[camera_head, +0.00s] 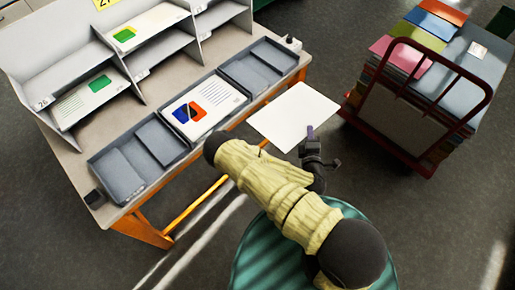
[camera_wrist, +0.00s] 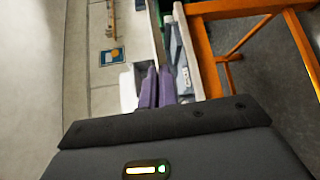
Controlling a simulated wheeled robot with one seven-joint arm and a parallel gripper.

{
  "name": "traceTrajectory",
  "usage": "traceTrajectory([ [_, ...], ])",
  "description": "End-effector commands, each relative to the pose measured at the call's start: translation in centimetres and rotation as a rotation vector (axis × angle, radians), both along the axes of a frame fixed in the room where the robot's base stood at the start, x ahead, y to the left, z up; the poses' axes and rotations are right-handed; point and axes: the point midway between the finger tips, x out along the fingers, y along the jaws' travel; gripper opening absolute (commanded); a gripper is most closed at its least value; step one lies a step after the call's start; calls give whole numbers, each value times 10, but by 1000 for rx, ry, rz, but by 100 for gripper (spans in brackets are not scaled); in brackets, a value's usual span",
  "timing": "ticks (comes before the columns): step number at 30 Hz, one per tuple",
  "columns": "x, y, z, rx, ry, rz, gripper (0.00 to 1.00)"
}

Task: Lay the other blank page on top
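A blank white page (camera_head: 293,115) is held out flat in the air, off the front edge of the table, in the head view. My gripper (camera_head: 310,132) is at its near right edge, its purple fingers shut on it. In the wrist view the purple fingers (camera_wrist: 157,88) are close together; I cannot clearly make out the page there. A printed page with blue and red shapes (camera_head: 203,104) lies in the middle tray (camera_head: 178,129), left of the held page. The left tray (camera_head: 125,172) and right tray (camera_head: 260,66) show no pages.
The trays stand along the front of a table (camera_head: 92,126) with orange legs. Behind them is a grey shelf (camera_head: 62,72) holding several printed pages. A red cart (camera_head: 400,135) with coloured paper stacks stands at the right. Floor between cart and table is open.

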Motion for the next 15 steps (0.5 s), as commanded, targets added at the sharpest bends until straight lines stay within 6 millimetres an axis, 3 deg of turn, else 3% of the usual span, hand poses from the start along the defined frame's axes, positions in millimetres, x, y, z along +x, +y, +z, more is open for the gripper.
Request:
traceTrajectory([
  [8, -8, 61, -9, 32, -53, 16, 0],
  [15, -37, 131, -10, 74, -90, 40, 0],
])
